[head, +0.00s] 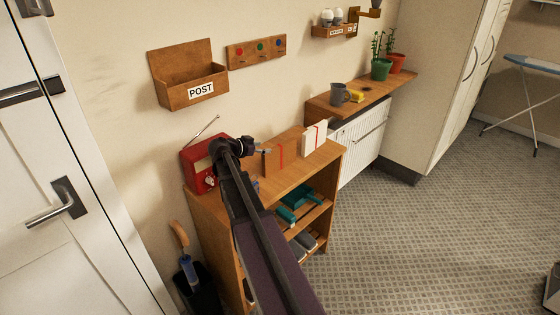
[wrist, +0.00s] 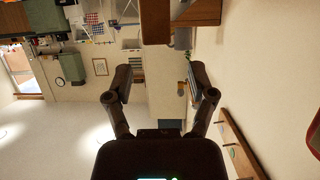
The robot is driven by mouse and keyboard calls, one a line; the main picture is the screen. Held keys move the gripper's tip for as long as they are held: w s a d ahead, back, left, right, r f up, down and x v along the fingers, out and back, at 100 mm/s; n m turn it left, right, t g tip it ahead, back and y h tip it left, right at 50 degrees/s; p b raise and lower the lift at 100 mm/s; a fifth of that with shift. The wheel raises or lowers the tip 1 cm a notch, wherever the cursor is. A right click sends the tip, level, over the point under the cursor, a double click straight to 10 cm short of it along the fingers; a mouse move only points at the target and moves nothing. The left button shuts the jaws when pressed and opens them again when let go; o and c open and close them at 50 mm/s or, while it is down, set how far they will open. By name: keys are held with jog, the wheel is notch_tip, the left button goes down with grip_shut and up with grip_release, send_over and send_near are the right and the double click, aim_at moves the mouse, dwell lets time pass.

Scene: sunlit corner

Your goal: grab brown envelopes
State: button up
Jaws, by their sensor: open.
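The brown envelopes (head: 274,159), a small upright stack with a red band, stand on the wooden cabinet top (head: 300,172). A similar white stack (head: 314,138) stands to their right. My gripper (head: 257,150) is just left of the brown stack in the head view. I cannot tell whether it touches the stack. In the wrist view its two dark fingers (wrist: 160,82) are spread, with nothing seen held between them. I cannot surely pick out the brown envelopes in the wrist view.
A red radio (head: 200,166) with a raised aerial stands left of my gripper. A wooden POST box (head: 188,78) and a hook board (head: 257,50) hang on the wall behind. A grey mug (head: 338,95) stands on the farther ledge. Open carpet lies at right.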

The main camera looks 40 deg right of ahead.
aim_at(278, 146)
jog(key=shift+b+x, duration=0.3)
jog(key=shift+x, duration=1.05)
jog(key=shift+r+b+x, duration=0.2)
jog(key=shift+b+x, duration=0.6)
jog(key=shift+x, duration=1.85)
grip_shut()
